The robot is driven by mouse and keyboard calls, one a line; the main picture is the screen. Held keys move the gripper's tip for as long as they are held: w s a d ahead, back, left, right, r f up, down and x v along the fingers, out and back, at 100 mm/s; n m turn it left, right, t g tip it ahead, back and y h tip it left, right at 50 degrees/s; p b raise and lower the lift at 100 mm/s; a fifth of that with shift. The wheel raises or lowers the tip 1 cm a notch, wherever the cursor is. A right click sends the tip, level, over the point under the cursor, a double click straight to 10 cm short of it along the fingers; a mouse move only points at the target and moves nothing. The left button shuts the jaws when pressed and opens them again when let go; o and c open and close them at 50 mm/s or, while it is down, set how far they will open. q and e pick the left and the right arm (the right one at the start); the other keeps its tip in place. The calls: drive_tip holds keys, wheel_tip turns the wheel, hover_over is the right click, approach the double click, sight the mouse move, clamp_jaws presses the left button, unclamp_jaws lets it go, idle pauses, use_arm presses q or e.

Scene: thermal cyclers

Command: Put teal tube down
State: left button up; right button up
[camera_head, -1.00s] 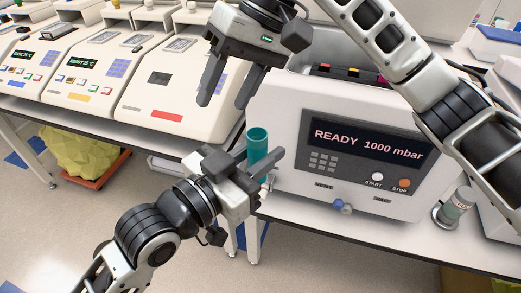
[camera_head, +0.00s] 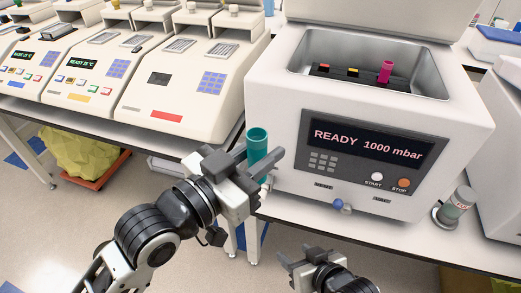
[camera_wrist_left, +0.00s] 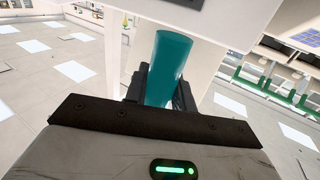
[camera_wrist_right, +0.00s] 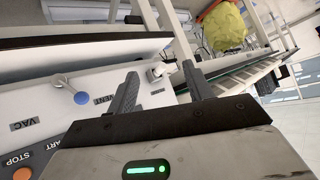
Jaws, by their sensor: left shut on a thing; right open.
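The teal tube (camera_head: 257,143) is upright and open at the top, held between the fingers of my left gripper (camera_head: 257,160). It stands in front of the left corner of the white vacuum machine, by the bench edge. In the left wrist view the teal tube (camera_wrist_left: 169,68) sits between the two dark fingers, and its lower end is hidden by the gripper. My right gripper (camera_head: 298,257) is low at the bottom of the head view, in front of the bench. In the right wrist view its fingers (camera_wrist_right: 160,92) are apart with nothing between them.
The vacuum machine (camera_head: 290,150) has its lid raised, with a dark rack (camera_head: 338,74) and a magenta tube (camera_head: 386,71) inside. A small capped jar (camera_head: 459,203) stands at its right. Thermal cyclers (camera_head: 185,85) fill the bench at left. A narrow bench strip (camera_head: 330,225) lies before the machine.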

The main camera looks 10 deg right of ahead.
drive_tip(key=shift+s+d+n+t+h, duration=0.1)
drive_tip(key=shift+s+d+n, duration=0.15)
drive_tip(key=shift+s, duration=0.35)
drive_tip(key=shift+s+d+n+t+h, duration=0.1)
drive_tip(key=shift+s+n, duration=0.1)
drive_tip(key=shift+s, duration=0.35)
drive_tip(key=shift+s+d+n+t+h, duration=0.1)
drive_tip(key=shift+s+d+n, duration=0.15)
drive_tip(key=shift+s, duration=0.35)
drive_tip(key=shift+a, duration=0.1)
